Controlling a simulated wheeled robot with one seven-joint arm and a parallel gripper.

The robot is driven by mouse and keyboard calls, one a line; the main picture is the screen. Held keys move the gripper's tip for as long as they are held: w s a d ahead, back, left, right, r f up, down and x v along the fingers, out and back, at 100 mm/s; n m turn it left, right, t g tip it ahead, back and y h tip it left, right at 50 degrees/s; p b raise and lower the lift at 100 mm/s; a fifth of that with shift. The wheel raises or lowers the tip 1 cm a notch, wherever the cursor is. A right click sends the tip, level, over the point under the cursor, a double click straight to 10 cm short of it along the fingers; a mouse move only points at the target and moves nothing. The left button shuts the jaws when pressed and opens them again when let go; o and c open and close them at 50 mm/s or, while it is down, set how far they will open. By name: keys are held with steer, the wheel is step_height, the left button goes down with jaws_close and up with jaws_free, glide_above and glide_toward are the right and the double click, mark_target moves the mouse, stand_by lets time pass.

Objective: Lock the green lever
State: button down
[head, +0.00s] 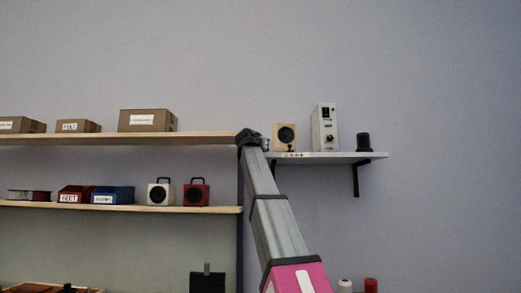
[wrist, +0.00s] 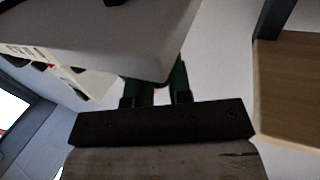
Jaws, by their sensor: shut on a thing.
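My gripper (head: 249,136) is at the left end of the small grey wall shelf (head: 345,156). In the wrist view its two dark fingers (wrist: 155,97) reach up to the end of a pale grey slab (wrist: 130,40), which hides their tips. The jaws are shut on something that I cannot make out. Dark green shows by the right finger, but I cannot tell whether it is the lever or the finger itself. No green lever can be clearly made out in the head view, where the gripper covers the shelf's left end.
On the small shelf stand a tan speaker (head: 286,137), a tall pale box (head: 325,127) and a black cylinder (head: 363,142). Close on the left are a wooden upper shelf (head: 110,139) with cartons and a lower shelf (head: 225,209) with bins and speakers. The wall at right is clear.

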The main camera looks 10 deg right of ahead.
steer(key=shift+s+d+n+t+y, duration=0.1)
steer(key=shift+d+n+t+y, duration=0.25)
steer(key=shift+n+y, duration=0.5)
steer(key=shift+s+d+n+t+y, duration=0.15)
steer(key=shift+n+t+y, duration=0.4)
steer(key=shift+y, duration=0.6)
steer(key=shift+s+d+n+t+y, duration=0.1)
steer(key=shift+d+n+t+y, duration=0.25)
steer(key=shift+n+y, duration=0.5)
steer(key=shift+y, duration=0.45)
steer(key=c, duration=1)
jaws_free()
steer(key=shift+w, duration=0.1)
steer(key=shift+c, duration=0.2)
